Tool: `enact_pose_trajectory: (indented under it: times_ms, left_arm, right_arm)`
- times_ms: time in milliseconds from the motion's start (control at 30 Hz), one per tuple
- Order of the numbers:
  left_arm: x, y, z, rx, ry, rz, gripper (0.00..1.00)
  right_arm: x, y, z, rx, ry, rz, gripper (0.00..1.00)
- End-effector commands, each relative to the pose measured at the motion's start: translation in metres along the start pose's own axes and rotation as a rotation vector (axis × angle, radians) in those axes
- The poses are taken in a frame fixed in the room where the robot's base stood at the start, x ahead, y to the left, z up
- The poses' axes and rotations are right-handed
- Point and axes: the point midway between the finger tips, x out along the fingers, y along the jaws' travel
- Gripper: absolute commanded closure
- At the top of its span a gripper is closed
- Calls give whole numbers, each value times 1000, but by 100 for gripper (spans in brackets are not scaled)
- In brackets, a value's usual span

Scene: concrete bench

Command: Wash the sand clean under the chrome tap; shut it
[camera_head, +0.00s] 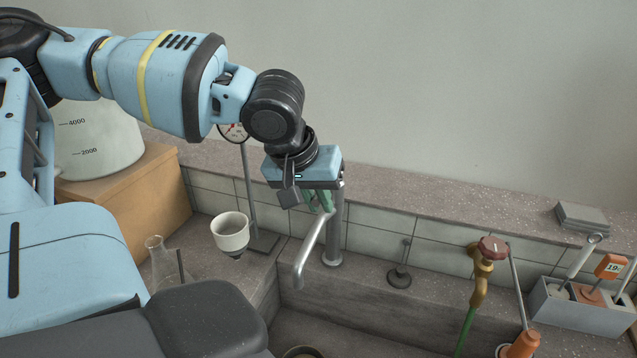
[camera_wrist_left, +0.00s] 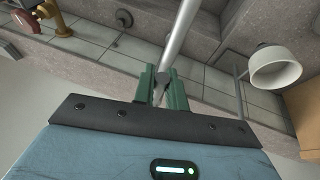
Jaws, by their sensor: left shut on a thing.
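The chrome tap (camera_head: 308,252) stands at the back of the sink, its bent spout pointing down towards the front. No water stream shows below its mouth. My left gripper (camera_head: 322,203) is at the top of the tap. In the left wrist view its green fingers (camera_wrist_left: 163,82) are shut on a small part at the tap's top, likely its handle, mostly hidden between them. The tap's pipe (camera_wrist_left: 180,35) runs away beyond the fingers. A round dark rim (camera_head: 303,352) is cut off at the bottom of the head view. I cannot make out any sand. My right gripper is not in view.
A white funnel cup (camera_head: 231,232) on a stand and a glass flask (camera_head: 160,262) are left of the tap. A brass tap (camera_head: 482,270) with a red knob and green hose stands right. A grey tool box (camera_head: 580,312) is further right. A tiled ledge runs behind.

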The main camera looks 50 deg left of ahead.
Motion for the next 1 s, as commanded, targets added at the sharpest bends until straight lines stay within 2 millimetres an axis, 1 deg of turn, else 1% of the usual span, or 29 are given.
enact_pose_trajectory:
  times_ms: [200,233,400,633,733,867,1000]
  left_arm:
    - [0,0,0,1,1,-1,100]
    - [0,0,0,1,1,-1,86]
    - [0,0,0,1,0,-2,65]
    - [0,0,0,1,0,-1,65]
    - [-4,0,-1,1,1,-1,65]
    - [-20,1,-1,0,4,3,65]
    - [-44,1,-2,1,6,3,65]
  right_arm:
    - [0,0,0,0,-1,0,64]
    - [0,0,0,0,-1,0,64]
    - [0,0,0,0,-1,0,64]
    - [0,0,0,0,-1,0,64]
    - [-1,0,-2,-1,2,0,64]
    - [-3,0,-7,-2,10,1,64]
    - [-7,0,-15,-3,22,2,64]
